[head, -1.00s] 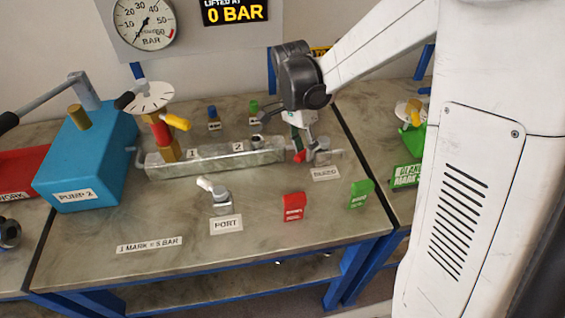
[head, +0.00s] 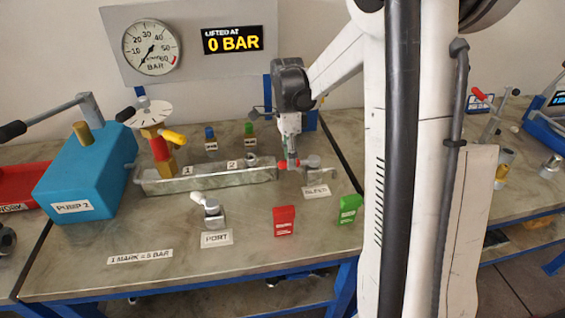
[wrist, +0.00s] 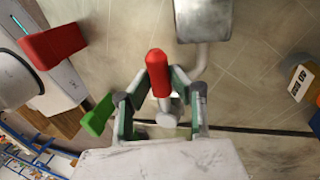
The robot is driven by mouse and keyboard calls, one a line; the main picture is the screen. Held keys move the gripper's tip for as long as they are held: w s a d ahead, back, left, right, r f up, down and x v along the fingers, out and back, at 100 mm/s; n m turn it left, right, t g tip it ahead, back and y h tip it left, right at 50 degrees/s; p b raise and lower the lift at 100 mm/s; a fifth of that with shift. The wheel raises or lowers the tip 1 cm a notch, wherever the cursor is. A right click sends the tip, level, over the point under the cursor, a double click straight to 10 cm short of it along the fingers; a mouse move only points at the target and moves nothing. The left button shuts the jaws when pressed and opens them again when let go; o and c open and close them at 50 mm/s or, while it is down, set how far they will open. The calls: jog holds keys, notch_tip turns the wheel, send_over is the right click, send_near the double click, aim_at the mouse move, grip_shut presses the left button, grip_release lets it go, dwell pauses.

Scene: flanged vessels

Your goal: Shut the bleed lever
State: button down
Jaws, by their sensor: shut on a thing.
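The bleed lever (head: 283,165) has a red grip and sits at the right end of the grey metal manifold (head: 208,179), near the BLEED label (head: 317,191). My gripper (head: 291,161) reaches down onto it from above. In the wrist view the red lever grip (wrist: 158,70) lies between the two fingers of my gripper (wrist: 160,90), which are shut on it. A metal pipe and fitting (wrist: 168,117) show just below the grip there. The fingers partly hide the lever in the head view.
A red tag (head: 284,221) and a green tag (head: 350,208) stand in front of the bleed. The port valve (head: 211,213) stands front left. Blue pump 2 (head: 82,172) is at left. The display (head: 233,39) reads 0 BAR.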

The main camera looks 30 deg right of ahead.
dwell(0.3)
jog(key=c, duration=1.5)
grip_release()
jog(key=shift+c, duration=0.2)
jog(key=shift+r, duration=0.15)
jog(key=v, duration=1.1)
jog(key=shift+w+r, duration=0.15)
jog(key=shift+r, duration=0.25)
jog(key=shift+d, duration=0.1)
